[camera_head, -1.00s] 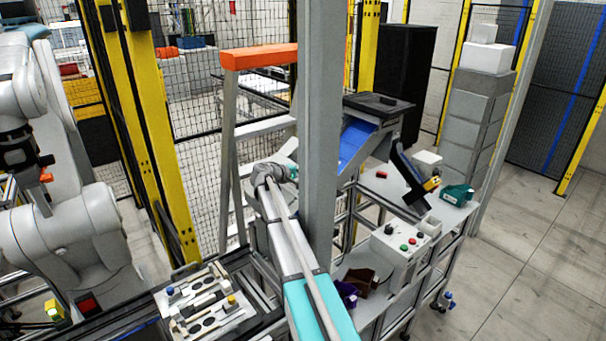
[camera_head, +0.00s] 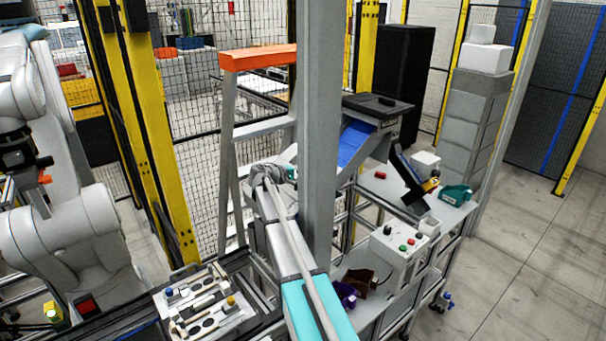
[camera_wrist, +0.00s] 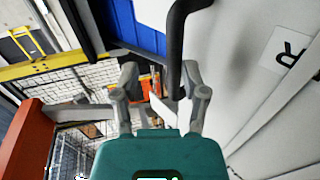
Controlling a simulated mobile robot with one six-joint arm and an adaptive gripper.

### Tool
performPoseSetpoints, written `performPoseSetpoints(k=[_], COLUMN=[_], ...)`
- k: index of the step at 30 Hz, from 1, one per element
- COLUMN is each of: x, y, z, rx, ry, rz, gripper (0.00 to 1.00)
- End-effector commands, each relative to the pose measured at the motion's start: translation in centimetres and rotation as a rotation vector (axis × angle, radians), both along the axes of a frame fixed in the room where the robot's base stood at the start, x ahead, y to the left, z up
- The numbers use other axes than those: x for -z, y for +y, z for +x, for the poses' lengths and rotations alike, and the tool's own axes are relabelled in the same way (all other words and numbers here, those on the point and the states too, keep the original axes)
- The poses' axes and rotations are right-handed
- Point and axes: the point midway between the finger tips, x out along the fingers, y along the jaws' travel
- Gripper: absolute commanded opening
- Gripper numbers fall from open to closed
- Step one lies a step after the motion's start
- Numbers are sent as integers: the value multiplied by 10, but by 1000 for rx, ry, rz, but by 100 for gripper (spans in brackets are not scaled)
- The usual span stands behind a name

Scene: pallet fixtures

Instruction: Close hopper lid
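The hopper stands behind the grey post in the head view, with a blue sloping chute (camera_head: 355,142) under a dark flat top (camera_head: 378,104) that looks like its lid. I cannot tell for sure how the lid stands. In the wrist view, my gripper (camera_wrist: 160,80) is open, with its two grey fingers spread apart. A bent black bar, like a handle (camera_wrist: 175,45), comes down in the gap, closer to the right finger. I cannot tell whether they touch. A blue panel (camera_wrist: 146,30) lies beyond it.
The grey post (camera_head: 318,120) stands close by my arm. A ladder with an orange top (camera_head: 258,57) is left of it. A bench at right holds a control box (camera_head: 398,250) and a teal tool (camera_head: 455,193).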

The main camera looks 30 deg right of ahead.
Motion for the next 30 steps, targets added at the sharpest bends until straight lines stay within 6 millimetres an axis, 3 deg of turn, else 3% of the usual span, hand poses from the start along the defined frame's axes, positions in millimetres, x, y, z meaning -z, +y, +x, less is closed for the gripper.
performPoseSetpoints(k=[11, 30], x=[-28, -61], y=[28, 109], z=[-5, -18], rx=[-2, -1], ry=[0, 0], rz=[-2, -1], gripper=[54, 54])
